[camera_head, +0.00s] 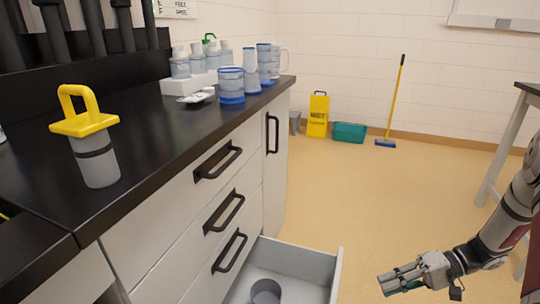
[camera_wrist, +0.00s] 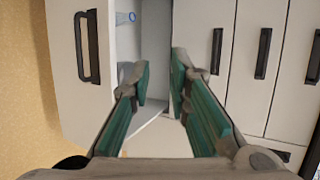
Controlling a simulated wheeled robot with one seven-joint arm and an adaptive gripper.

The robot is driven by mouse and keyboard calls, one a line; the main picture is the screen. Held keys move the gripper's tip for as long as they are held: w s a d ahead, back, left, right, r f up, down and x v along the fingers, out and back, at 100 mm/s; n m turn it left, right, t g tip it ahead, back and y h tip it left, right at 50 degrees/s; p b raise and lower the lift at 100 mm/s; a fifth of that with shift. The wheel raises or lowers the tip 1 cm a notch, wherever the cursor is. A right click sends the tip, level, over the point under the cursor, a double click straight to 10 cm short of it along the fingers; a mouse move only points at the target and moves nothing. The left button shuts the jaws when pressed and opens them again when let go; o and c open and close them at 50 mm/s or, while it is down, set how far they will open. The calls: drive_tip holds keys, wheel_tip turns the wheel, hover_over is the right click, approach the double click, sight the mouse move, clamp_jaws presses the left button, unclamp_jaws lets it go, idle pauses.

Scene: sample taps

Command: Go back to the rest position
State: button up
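My gripper (camera_head: 402,277) is at the lower right in the head view, out over the floor and to the right of an open bottom drawer (camera_head: 338,272). In the wrist view my gripper (camera_wrist: 160,82) has its two green-padded fingers spread apart with nothing between them. Behind the fingers, the wrist view shows the open drawer's front (camera_wrist: 65,90) with its dark handle. The gripper appears clear of the drawer and holds nothing.
A grey cup-like thing (camera_head: 265,290) lies in the drawer. A yellow-handled grey container (camera_head: 98,160) and several bottles stand on the black counter (camera_head: 165,120). A yellow wet-floor sign (camera_head: 317,115), teal bin (camera_head: 349,132) and broom (camera_head: 395,100) are at the back wall. The middle floor is free.

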drive_tip(key=s+a+r+n+g+h, duration=0.1)
drive_tip(key=s+a+r+h, duration=0.2)
drive_tip(key=r, duration=0.5)
drive_tip(key=s+a+r+g+h, duration=0.1)
drive_tip(key=s+a+r+h, duration=0.1)
drive_tip(key=s+a+r, duration=0.35)
drive_tip(key=s+a+r+n+g+h, duration=0.1)
drive_tip(key=s+a+r+h, duration=0.1)
drive_tip(key=r, duration=0.7)
drive_tip(key=s+a+r+m+t+h, duration=0.1)
drive_tip(key=s+r+t+h, duration=0.15)
drive_tip(key=s, duration=0.65)
drive_tip(key=s+r+t+h, duration=0.15)
drive_tip(key=s+h, duration=0.25)
drive_tip(key=s, duration=0.5)
wheel_tip(320, 180, up, 36)
drive_tip(key=t+p, duration=0.3)
drive_tip(key=p, duration=3)
drive_tip(key=shift+w+d, duration=0.2)
